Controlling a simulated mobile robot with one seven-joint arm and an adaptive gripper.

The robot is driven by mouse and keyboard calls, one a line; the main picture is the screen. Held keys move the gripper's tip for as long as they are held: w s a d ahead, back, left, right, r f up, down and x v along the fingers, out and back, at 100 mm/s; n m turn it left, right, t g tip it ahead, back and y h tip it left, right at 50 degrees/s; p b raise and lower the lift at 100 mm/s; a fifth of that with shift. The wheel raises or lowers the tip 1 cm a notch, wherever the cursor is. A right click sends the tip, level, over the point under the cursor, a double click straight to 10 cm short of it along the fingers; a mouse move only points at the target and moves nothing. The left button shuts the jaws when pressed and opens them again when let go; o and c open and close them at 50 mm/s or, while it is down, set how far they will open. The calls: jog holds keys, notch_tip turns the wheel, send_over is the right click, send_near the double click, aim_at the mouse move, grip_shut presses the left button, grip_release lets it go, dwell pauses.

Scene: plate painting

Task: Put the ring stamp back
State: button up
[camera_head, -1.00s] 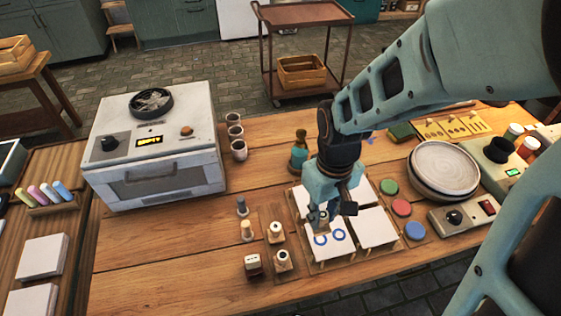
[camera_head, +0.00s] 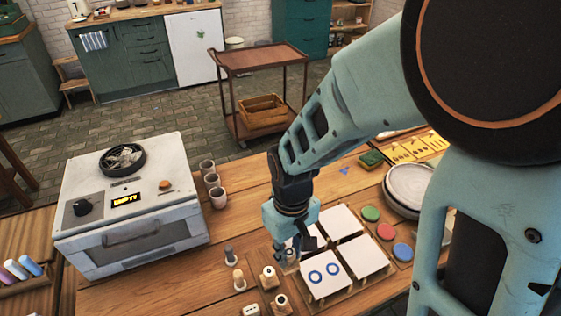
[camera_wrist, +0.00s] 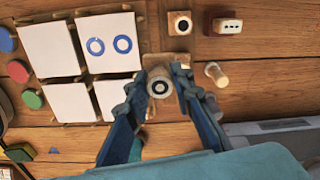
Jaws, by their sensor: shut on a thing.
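My gripper (camera_wrist: 158,78) is shut on the ring stamp (camera_wrist: 159,88), a pale round stamp with a dark ring on its top in the wrist view. A wooden holder plate (camera_wrist: 152,61) shows partly beneath it; whether the stamp touches the plate I cannot tell. In the head view my gripper (camera_head: 291,258) is at the left edge of the white tiles, just right of the stamp group. The front-left tile (camera_head: 326,284) bears two blue rings.
A white oven (camera_head: 135,215) stands at the left, with several cups (camera_head: 212,180) beside it. Green (camera_head: 370,214), red (camera_head: 386,232) and blue (camera_head: 403,252) pads lie right of the tiles. Plates (camera_head: 408,185) are stacked further right. Bare tabletop (camera_head: 180,290) lies before the oven.

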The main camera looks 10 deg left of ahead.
jog(key=w+a+f, duration=0.4)
jog(key=a+f, duration=0.1)
jog(key=w+a+f+p, duration=0.1)
jog(key=w+a+f, duration=0.1)
jog(key=f, duration=0.1)
jog(key=shift+w+a+f, duration=0.1)
jog(key=shift+w+a, duration=0.1)
jog(key=shift+w, duration=0.1)
jog(key=shift+f, duration=1.55)
jog(key=shift+f, duration=0.2)
jog(key=o, duration=0.9)
jog(key=shift+r, duration=0.1)
